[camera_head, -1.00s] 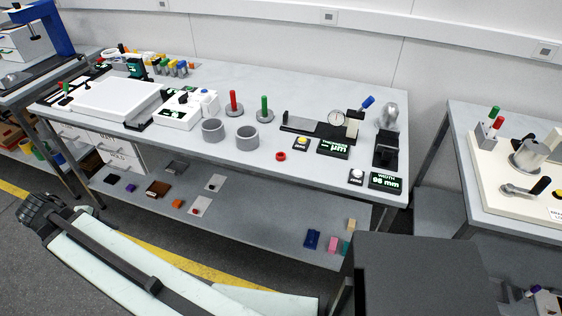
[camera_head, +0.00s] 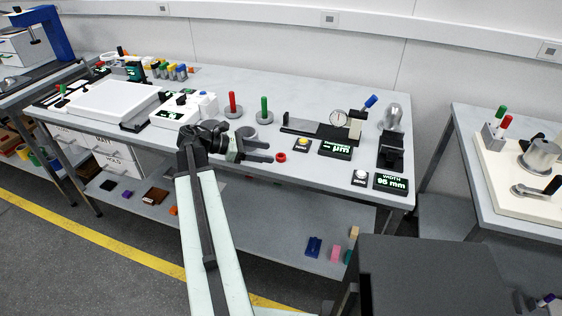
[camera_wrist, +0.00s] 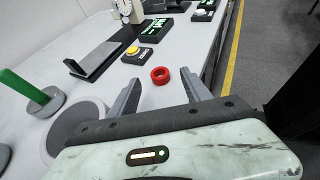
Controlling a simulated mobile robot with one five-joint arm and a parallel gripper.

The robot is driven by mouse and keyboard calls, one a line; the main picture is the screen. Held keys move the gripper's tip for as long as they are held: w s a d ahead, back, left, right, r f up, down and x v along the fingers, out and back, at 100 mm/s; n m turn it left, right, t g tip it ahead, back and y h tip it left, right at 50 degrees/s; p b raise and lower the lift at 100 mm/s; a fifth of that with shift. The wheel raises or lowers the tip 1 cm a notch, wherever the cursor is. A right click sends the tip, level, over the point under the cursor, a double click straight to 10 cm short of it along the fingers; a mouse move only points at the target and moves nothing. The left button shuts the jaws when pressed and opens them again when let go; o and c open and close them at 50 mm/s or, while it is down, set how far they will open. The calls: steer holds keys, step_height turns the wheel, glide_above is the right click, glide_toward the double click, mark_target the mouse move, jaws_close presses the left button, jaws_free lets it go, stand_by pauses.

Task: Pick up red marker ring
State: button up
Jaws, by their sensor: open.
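The red marker ring (camera_head: 281,157) lies flat on the grey bench top near its front edge. In the wrist view the ring (camera_wrist: 160,75) shows a little beyond my fingertips, between their lines. My gripper (camera_head: 272,153) is open and empty, just left of the ring in the head view. In the wrist view my gripper (camera_wrist: 160,92) has its two fingers spread apart with bare bench between them. I see no contact with the ring.
A yellow-button box (camera_wrist: 137,53) and a black display (camera_head: 336,149) stand behind the ring. A green peg on a round base (camera_head: 264,110) stands behind my gripper. A grey cylinder (camera_wrist: 72,128) is close to the left finger. The bench's front edge is near the ring.

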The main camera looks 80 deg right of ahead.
mark_target(278, 156)
steer(key=b+x, duration=0.1)
steer(key=x, duration=0.1)
steer(key=b+x, duration=0.1)
steer(key=x, duration=0.2)
steer(key=shift+w+d+f, duration=0.1)
steer(key=shift+w+f, duration=0.05)
steer(key=shift+f, duration=0.25)
steer(key=shift+r, duration=0.1)
jaws_close()
steer(key=shift+r+p, duration=0.45)
steer(key=shift+r, duration=0.15)
step_height(278, 156, up, 3)
steer(key=p, duration=0.3)
steer(key=shift+r, duration=0.2)
steer(key=w+a, duration=1)
steer(key=w, duration=0.2)
steer(key=shift+a+r+p, duration=0.2)
steer(key=shift+a+p, duration=0.05)
steer(key=shift+p, duration=0.15)
